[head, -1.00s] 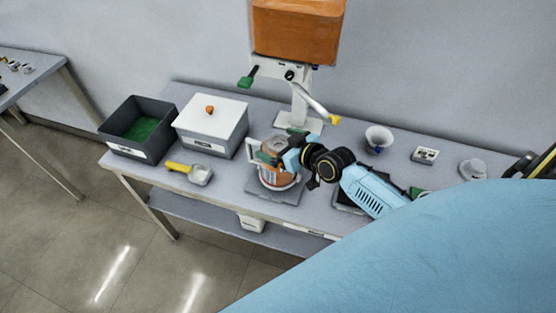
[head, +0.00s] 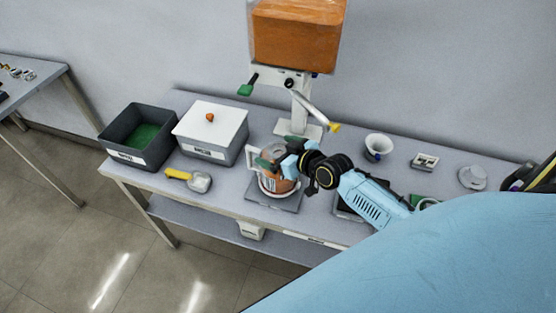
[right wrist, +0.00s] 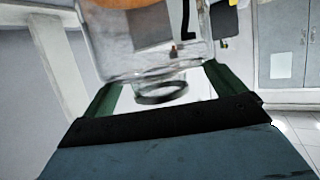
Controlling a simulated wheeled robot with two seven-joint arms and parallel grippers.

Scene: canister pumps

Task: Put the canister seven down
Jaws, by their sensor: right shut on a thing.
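The canister (head: 279,185), clear with orange contents and a pale handle on its left, is over the grey square pad (head: 262,204) at the table's front. I cannot tell whether its base touches the pad. My right gripper (head: 276,156) is shut on the canister near its top, and its blue and green parts hide some of it. In the right wrist view the clear canister (right wrist: 135,55) fills the space between the green fingers (right wrist: 163,88). No number is readable on it. My left gripper is not in view.
A dark bin (head: 122,143) and a white-lidded box (head: 222,120) stand to the left, with a yellow-handled scoop (head: 198,182) in front. A stand with an orange-filled hopper (head: 295,38) rises behind. A white bowl (head: 378,143) and small items are at right.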

